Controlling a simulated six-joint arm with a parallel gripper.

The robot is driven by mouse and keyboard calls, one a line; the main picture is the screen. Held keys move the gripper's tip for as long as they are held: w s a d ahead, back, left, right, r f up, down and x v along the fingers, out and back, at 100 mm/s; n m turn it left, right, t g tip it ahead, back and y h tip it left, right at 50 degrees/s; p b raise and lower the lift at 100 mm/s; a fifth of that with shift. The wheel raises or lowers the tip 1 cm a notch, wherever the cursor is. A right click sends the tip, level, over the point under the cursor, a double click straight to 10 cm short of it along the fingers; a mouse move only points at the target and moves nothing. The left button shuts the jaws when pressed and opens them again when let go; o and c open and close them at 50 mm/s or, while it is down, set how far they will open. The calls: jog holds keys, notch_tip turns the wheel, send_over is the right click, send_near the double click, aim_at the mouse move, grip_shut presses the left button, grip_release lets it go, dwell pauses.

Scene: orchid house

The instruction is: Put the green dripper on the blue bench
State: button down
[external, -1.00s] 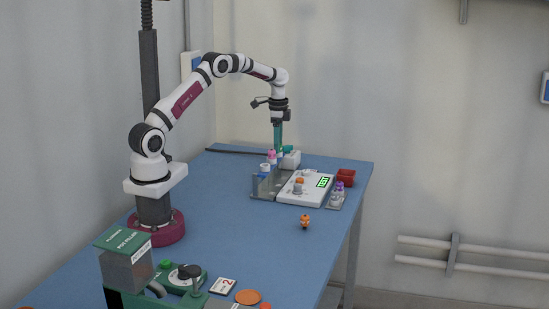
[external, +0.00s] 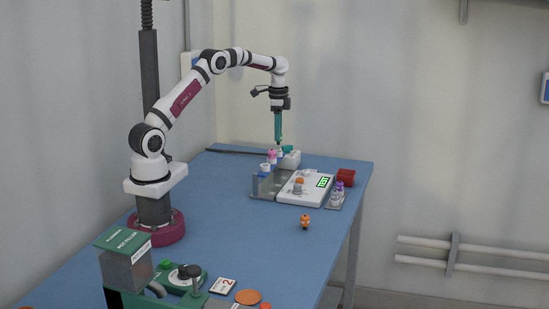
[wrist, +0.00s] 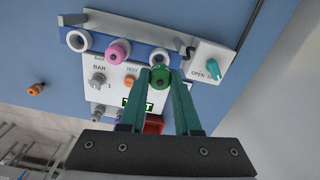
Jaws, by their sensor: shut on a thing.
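My gripper (external: 279,138) has teal fingers and is shut on the green dripper (wrist: 160,76), which sits between the fingertips in the wrist view (wrist: 160,80). The fingers point down above the small rack (external: 261,186) at the far end of the bench. The dripper is in front of a white ring (wrist: 160,56) of the rack in the wrist view. It is small and mostly hidden by the fingers in the external view. The blue bench (external: 240,215) has a wide bare surface in front of the rack.
A pink-topped piece (wrist: 117,51) and another white ring (wrist: 78,40) stand in the rack. A white test panel (external: 296,188), a red bin (external: 345,177) and purple-topped pieces (external: 339,188) are close by. A green pot filler (external: 125,262) is at the near end.

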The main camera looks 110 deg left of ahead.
jog(key=w+d+r, duration=0.7)
jog(key=d, duration=0.3)
jog(key=w+d+f, duration=0.2)
jog(key=w+d, duration=0.6)
jog(key=d, duration=0.5)
jog(key=d+f, duration=0.2)
jog(key=d, duration=0.9)
jog(key=d+f, duration=0.2)
jog(key=d, duration=0.9)
jog(key=s+d+f, duration=0.3)
jog(key=s+d, duration=0.6)
jog(key=d, duration=0.4)
jog(key=w+a+f, duration=0.2)
jog(key=a, duration=0.1)
jog(key=w+a+f, duration=0.2)
jog(key=a, duration=0.1)
jog(key=w+a+f, duration=0.2)
jog(key=shift+a+f, duration=0.25)
jog(key=shift+a, duration=0.15)
jog(key=shift+w+a+f, duration=0.1)
jog(key=shift+a+f, duration=0.05)
jog(key=shift+f, duration=0.95)
jog(key=shift+w+a+f, duration=0.1)
jog(key=shift+a+f, duration=0.05)
jog(key=shift+f, duration=0.95)
